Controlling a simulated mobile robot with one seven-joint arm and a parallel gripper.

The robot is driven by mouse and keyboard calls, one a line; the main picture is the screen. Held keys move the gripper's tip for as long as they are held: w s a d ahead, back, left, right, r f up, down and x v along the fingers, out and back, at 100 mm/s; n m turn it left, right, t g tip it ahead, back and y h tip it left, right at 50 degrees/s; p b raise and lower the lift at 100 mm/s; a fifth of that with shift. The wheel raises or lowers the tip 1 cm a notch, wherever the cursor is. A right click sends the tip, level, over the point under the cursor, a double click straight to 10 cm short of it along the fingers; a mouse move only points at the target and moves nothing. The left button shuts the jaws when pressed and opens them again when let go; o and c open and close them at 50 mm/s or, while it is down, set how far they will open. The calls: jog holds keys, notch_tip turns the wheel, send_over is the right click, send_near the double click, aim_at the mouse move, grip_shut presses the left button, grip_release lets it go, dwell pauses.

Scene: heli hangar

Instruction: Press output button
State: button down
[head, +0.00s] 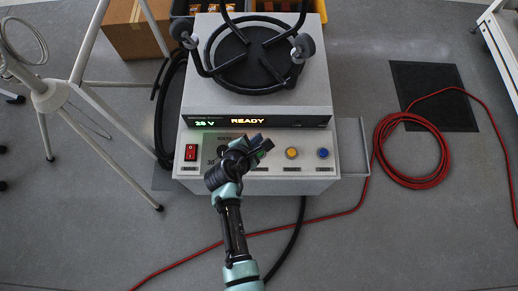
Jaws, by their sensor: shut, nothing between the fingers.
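A grey power unit (257,174) stands on the floor with its control panel facing me. Its display (248,121) reads "28 V" and "READY". The panel carries a red rocker switch (191,152) at left, a dark knob marked VOLTS behind my gripper, a green button (262,155) mostly hidden by my gripper, a yellow button (291,153) and a blue button (323,153). My gripper (262,145) is shut and empty, over the panel at the green button. I cannot tell whether it touches the button.
A white tripod stand (75,85) is at left, beside a cardboard box (138,30). A coiled red cable (413,150) and a dark mat (433,95) lie at right. Cables cross the floor in front.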

jog(key=shift+f, duration=0.1)
jog(key=b, duration=0.8)
send_over(260, 153)
jog(key=f, duration=0.5)
jog(key=a+f, duration=0.1)
jog(key=f, duration=0.1)
jog(key=shift+s+f, duration=0.15)
jog(key=shift+s, duration=0.2)
jog(key=shift+f+b, duration=0.3)
jog(key=shift+f, duration=0.35)
jog(key=shift+f, duration=0.1)
jog(key=shift+f, duration=0.3)
dwell(0.3)
jog(key=shift+f+b, duration=0.4)
jog(key=shift+f, duration=0.05)
dwell(0.6)
jog(key=shift+r, duration=0.1)
jog(key=shift+r+p, duration=0.75)
jog(key=shift+p, duration=0.2)
